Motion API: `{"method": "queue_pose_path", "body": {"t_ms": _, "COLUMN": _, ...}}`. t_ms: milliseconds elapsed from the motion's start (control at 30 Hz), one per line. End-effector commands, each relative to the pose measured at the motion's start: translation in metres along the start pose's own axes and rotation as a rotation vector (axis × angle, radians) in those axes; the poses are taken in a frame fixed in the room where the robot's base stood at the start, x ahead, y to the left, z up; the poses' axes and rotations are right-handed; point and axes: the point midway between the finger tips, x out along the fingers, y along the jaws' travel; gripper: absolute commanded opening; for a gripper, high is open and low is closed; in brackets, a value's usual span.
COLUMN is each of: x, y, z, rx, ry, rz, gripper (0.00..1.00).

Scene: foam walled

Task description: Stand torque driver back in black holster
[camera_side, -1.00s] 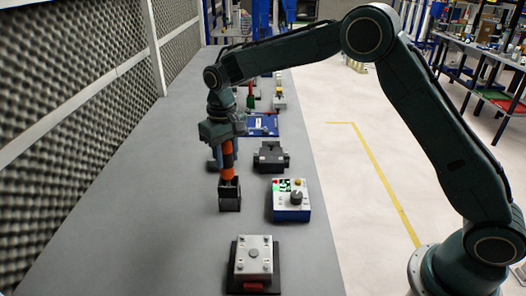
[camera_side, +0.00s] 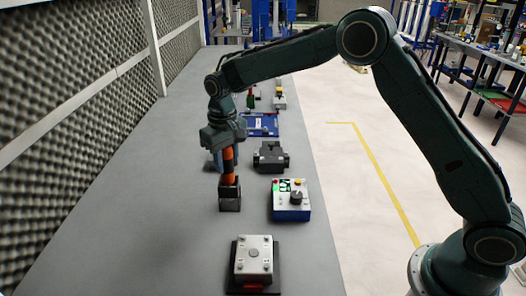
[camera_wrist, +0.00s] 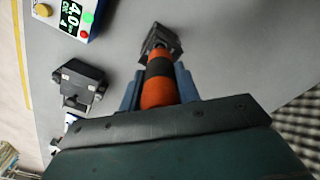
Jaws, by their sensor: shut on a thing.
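The torque driver (camera_side: 229,165) has an orange handle with dark bands and stands about upright. My gripper (camera_side: 228,152) is shut on its upper part. The driver's lower end meets the small black holster (camera_side: 230,198) on the grey bench; its tip is hidden, and I cannot tell how deep it sits. In the wrist view the driver (camera_wrist: 159,82) lies between my blue-grey fingers (camera_wrist: 160,88), with the black holster (camera_wrist: 160,40) at its far end.
A blue and white tester (camera_side: 291,199) with a green display stands right of the holster. A black fixture (camera_side: 270,157) is behind it, and a grey box on a dark base (camera_side: 254,262) is in front. The bench (camera_side: 150,220) is clear to the left, up to the foam wall (camera_side: 60,130).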

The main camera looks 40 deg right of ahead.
Motion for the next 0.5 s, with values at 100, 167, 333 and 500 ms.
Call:
{"method": "queue_pose_path", "body": {"t_ms": 100, "x": 0.0016, "y": -0.0001, "z": -0.0004, "rx": 0.000, "ry": 0.002, "rz": 0.000, "gripper": 0.07}}
{"method": "queue_pose_path", "body": {"t_ms": 167, "x": 0.0027, "y": -0.0001, "z": -0.0004, "rx": 0.000, "ry": 0.002, "rz": 0.000, "gripper": 0.07}}
{"method": "queue_pose_path", "body": {"t_ms": 333, "x": 0.0056, "y": -0.0001, "z": -0.0005, "rx": 0.000, "ry": 0.002, "rz": 0.000, "gripper": 0.07}}
{"method": "queue_pose_path", "body": {"t_ms": 500, "x": 0.0087, "y": -0.0001, "z": -0.0004, "rx": 0.000, "ry": 0.001, "rz": 0.000, "gripper": 0.07}}
